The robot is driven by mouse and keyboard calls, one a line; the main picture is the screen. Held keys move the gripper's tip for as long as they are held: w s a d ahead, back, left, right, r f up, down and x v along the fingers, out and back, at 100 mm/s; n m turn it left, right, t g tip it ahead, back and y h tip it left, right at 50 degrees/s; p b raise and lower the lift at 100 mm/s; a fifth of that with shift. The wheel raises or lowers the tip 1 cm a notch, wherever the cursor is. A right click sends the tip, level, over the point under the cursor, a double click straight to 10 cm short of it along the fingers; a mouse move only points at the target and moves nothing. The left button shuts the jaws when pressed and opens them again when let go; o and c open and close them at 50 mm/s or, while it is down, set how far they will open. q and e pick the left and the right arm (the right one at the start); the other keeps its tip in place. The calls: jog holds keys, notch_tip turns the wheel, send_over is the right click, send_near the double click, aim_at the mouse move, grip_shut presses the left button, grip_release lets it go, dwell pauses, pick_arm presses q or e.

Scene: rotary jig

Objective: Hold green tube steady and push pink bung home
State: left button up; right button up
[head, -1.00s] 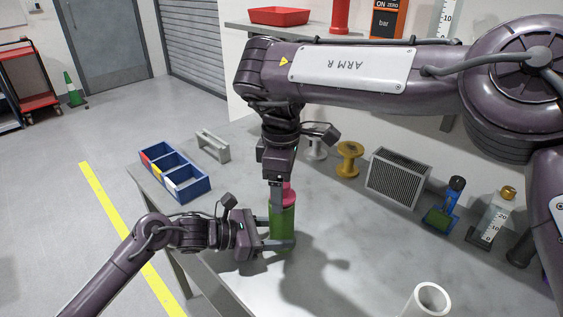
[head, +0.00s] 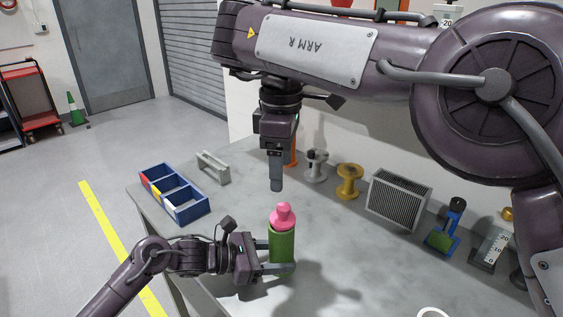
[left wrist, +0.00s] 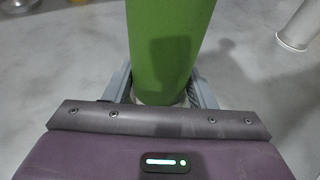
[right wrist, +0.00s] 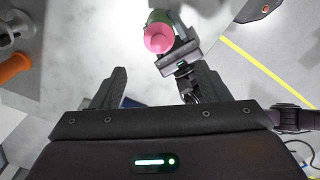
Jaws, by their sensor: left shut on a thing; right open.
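The green tube (head: 282,248) stands upright on the grey bench, and it fills the top of the left wrist view (left wrist: 168,45). The pink bung (head: 282,217) sits in the tube's top with its knob and shoulder showing above the rim. How deep it sits I cannot tell. In the right wrist view the bung (right wrist: 158,38) shows from above. My left gripper (head: 278,269) is shut on the green tube near its base. My right gripper (head: 276,188) is open and empty, above the bung and clear of it.
A blue compartment bin (head: 188,207) and a grey bracket (head: 213,168) lie to the left. A white spool (head: 316,167), a yellow spool (head: 349,182) and a grey finned block (head: 398,198) stand at the back. A white cylinder (head: 432,312) is at the front right.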

aim_at(284, 206)
jog(key=shift+d+n, duration=0.1)
jog(key=shift+n, duration=0.7)
jog(key=c, duration=0.5)
jog(key=n, duration=0.4)
jog(key=shift+f, duration=0.1)
jog(key=c, duration=0.5)
jog(key=n, duration=0.4)
jog(key=shift+d, duration=0.15)
grip_shut()
jog(key=n, duration=0.2)
jog(key=shift+f+n, duration=0.15)
jog(key=shift+n, duration=0.15)
jog(key=shift+f+n, duration=0.3)
jog(key=shift+f, duration=2.75)
